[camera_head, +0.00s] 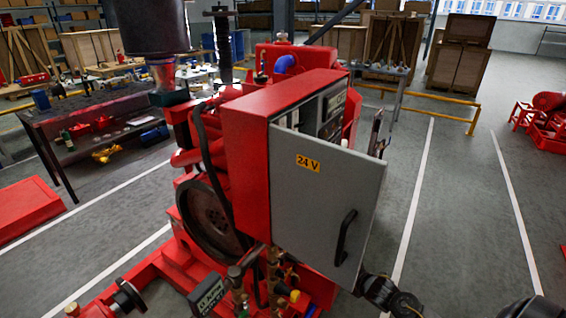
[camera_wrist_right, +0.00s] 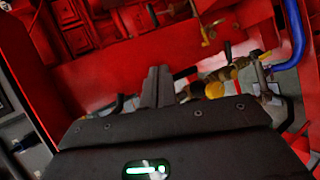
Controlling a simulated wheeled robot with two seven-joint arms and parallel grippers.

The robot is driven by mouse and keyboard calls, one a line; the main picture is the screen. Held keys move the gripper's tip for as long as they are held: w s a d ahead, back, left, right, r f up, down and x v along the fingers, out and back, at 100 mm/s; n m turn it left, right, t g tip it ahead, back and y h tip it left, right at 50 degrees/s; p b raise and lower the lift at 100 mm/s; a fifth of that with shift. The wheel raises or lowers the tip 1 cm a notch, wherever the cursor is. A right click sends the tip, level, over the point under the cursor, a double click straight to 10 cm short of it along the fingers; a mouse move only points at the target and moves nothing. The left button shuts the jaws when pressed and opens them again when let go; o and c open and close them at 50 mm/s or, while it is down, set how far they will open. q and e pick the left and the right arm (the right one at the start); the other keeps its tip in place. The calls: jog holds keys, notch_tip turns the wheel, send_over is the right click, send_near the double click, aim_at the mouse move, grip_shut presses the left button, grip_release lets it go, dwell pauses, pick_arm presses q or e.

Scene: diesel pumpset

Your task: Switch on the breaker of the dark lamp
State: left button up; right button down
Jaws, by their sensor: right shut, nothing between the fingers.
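The red control cabinet (camera_head: 247,150) stands on the pumpset in the head view. Dark and pale devices (camera_head: 332,108) show through the gap above the door. The door hides most of the inside, so I cannot make out a lamp or which parts are breakers. In the right wrist view my right gripper (camera_wrist_right: 157,86) is shut and empty, in front of red metalwork. My left gripper is not in view.
Pipes and brass fittings (camera_head: 275,275) lie below the cabinet. A handwheel (camera_head: 128,297) and a small dark gauge box (camera_head: 208,297) stand at the lower left. Yellow fittings (camera_wrist_right: 215,88) and a blue hose (camera_wrist_right: 296,40) show near my right gripper. Open floor (camera_head: 460,210) lies to the right.

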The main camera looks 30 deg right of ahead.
jog(key=w+a+r+n+t+y, duration=0.2)
jog(key=r+n, duration=0.4)
jog(key=r, duration=0.8)
jog(key=w+a+r+n+t+y, duration=0.25)
jog(key=r+n, duration=0.35)
jog(key=r, duration=0.8)
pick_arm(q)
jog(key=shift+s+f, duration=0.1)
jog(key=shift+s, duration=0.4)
pick_arm(e)
jog(key=s+a+r+n+y, duration=0.2)
jog(key=s+a+r+n, duration=0.1)
jog(key=r+n, duration=0.3)
jog(key=s+a+r+n+y, duration=0.3)
jog(key=a+r+n, duration=0.2)
jog(key=r, duration=0.3)
jog(key=shift+s+a+r+n, duration=0.2)
jog(key=shift+a+n, duration=0.2)
